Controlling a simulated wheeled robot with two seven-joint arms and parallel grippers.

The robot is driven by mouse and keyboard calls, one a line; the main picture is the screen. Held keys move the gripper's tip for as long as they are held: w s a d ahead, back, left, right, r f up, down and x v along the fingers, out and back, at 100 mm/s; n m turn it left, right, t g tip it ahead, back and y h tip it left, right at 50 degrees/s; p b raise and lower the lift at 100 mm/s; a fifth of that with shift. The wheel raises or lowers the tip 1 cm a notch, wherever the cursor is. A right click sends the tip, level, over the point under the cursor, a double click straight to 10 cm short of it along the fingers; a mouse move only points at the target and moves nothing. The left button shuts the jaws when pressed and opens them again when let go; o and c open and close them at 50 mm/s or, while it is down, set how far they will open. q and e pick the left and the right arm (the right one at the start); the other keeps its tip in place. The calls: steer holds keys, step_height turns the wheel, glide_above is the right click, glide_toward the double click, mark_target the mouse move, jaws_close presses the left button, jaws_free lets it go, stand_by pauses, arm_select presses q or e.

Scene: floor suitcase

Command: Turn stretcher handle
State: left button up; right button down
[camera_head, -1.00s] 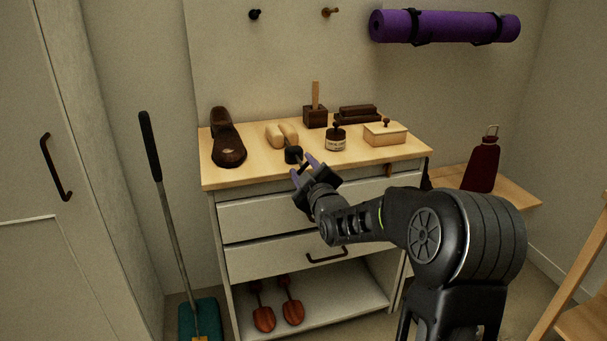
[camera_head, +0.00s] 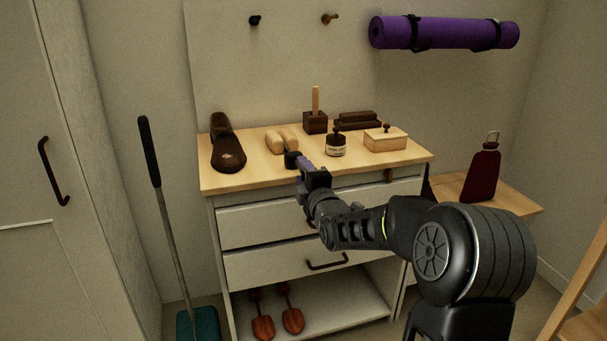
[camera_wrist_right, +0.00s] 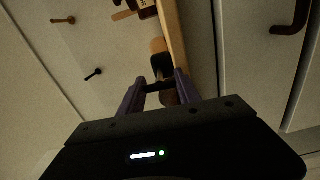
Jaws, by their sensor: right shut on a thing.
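The shoe stretcher lies near the front edge of the dresser top, with a pale wooden, split form (camera_head: 282,141) and a dark handle (camera_head: 291,159) at its near end. My right gripper (camera_head: 303,164) reaches it from the front, its purple fingers shut on the handle. In the right wrist view the two purple fingers (camera_wrist_right: 160,92) stand on either side of the dark handle (camera_wrist_right: 161,66), and the wooden form (camera_wrist_right: 158,45) shows beyond it. The fingers partly hide the handle's end. My left gripper is not in view.
On the dresser top (camera_head: 244,178) stand a brown shoe (camera_head: 227,147), a labelled jar (camera_head: 336,145), a wooden box (camera_head: 385,140), a dark block with an upright stick (camera_head: 315,119) and dark brushes (camera_head: 357,120). Drawers lie below my arm. A dark red bottle (camera_head: 482,174) stands right.

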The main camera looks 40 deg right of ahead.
stand_by(0.4)
steer(key=c, duration=0.8)
jaws_free()
steer(key=shift+c, duration=0.2)
steer(key=p+v, duration=0.1)
steer(key=v, duration=0.6)
steer(key=shift+s+a, duration=0.15)
steer(key=shift+s, duration=0.2)
